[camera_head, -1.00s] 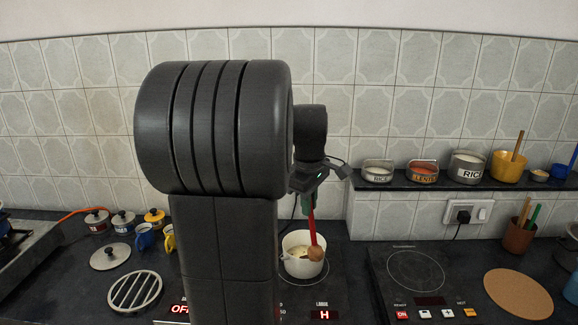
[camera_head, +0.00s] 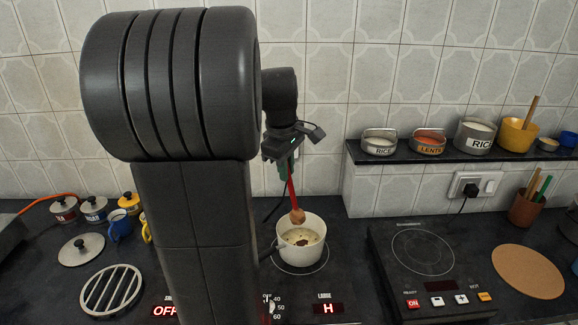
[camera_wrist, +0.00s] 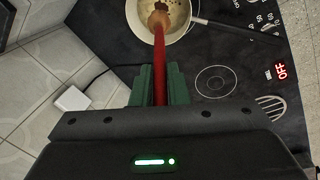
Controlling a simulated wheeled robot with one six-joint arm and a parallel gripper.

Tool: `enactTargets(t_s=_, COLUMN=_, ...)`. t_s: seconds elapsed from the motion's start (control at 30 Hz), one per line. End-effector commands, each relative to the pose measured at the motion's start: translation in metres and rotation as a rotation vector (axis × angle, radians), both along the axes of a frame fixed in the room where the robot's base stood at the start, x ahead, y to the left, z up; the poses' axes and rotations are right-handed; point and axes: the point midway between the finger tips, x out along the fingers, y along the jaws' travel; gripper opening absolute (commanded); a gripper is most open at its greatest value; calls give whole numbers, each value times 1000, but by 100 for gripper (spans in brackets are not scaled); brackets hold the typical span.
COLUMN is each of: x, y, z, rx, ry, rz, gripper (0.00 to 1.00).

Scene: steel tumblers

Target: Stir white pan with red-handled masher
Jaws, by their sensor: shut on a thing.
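The red-handled masher (camera_head: 291,187) hangs steeply down from my gripper (camera_head: 283,165), its round wooden head (camera_head: 297,216) lowest. The white pan (camera_head: 314,262) stands on the hob with pale, dark-specked food inside. In the head view the wooden head overlaps the pan's far left rim and appears above the food, not sunk in it. In the wrist view my gripper's green fingers (camera_wrist: 160,86) are shut on the red handle (camera_wrist: 159,65). There the wooden head (camera_wrist: 158,19) lies over the pan (camera_wrist: 193,24). The exact height gap is unclear.
A second hob (camera_head: 421,251) and a cork mat (camera_head: 527,271) lie to the right. A shelf (camera_head: 350,150) with several containers runs along the wall. My arm hides part of the counter.

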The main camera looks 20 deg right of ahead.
Motion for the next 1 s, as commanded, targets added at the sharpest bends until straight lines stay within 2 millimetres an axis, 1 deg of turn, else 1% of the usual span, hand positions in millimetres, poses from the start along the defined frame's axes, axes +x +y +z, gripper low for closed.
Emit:
enactTargets(t_s=0.03, x=0, y=2, z=-9, rx=-1, ry=-1, rz=1, gripper=0)
enactTargets(t_s=0.2, x=-2, y=7, z=-22, rx=0, ry=-1, rz=1, gripper=0)
enactTargets(t_s=1.0, x=2, y=-8, z=-92, rx=0, ry=0, rz=0, gripper=0)
